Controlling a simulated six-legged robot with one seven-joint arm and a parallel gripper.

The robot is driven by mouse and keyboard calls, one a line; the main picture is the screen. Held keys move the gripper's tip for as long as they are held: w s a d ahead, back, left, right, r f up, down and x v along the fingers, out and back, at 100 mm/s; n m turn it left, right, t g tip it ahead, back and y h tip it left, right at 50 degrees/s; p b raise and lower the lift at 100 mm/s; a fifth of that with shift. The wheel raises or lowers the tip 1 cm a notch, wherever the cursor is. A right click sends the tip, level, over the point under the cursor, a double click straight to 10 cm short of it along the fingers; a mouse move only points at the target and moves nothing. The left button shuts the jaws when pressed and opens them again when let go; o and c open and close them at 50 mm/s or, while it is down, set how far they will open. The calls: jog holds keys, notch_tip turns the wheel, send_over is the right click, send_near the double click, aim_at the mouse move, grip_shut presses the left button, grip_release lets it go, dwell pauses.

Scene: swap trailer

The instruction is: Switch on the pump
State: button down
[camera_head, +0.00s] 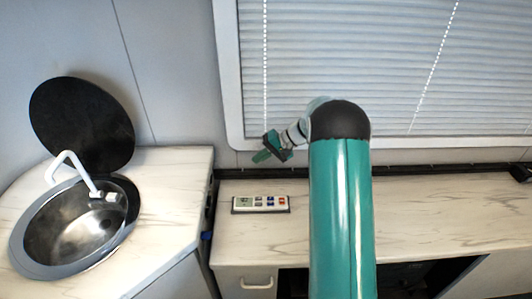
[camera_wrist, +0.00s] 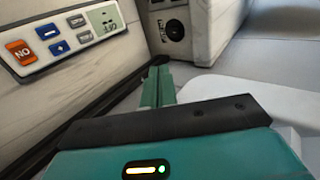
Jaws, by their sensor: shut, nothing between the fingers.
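A white control panel (camera_head: 260,203) lies on the right countertop, with a small display at its left and several buttons. In the wrist view the same panel (camera_wrist: 62,38) is at the upper left. It has a grey display, blue and grey buttons, and an orange-red button (camera_wrist: 20,51) whose letters look like "NO" in this turned view. No pump body can be made out. My gripper (camera_head: 260,156) is above and behind the panel, near the window's lower edge, apart from the panel. In the wrist view its green fingers (camera_wrist: 159,68) are together and empty, to the right of the panel.
A steel sink (camera_head: 75,228) with a white tap (camera_head: 72,172) and raised black lid (camera_head: 82,125) is at the left. A blind-covered window (camera_head: 390,65) stands behind. A round black fitting (camera_wrist: 174,30) shows on a grey cabinet side. Countertop around the panel is clear.

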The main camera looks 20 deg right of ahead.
jog(key=w+a+r+x, duration=0.1)
jog(key=r+x, duration=0.1)
jog(key=x, duration=1.4)
jog(key=shift+a, duration=0.45)
jog(key=shift+r, duration=0.1)
jog(key=shift+w+a+r, duration=0.1)
jog(key=shift+w+a, duration=0.05)
jog(key=shift+a, duration=0.15)
jog(key=shift+r, duration=0.1)
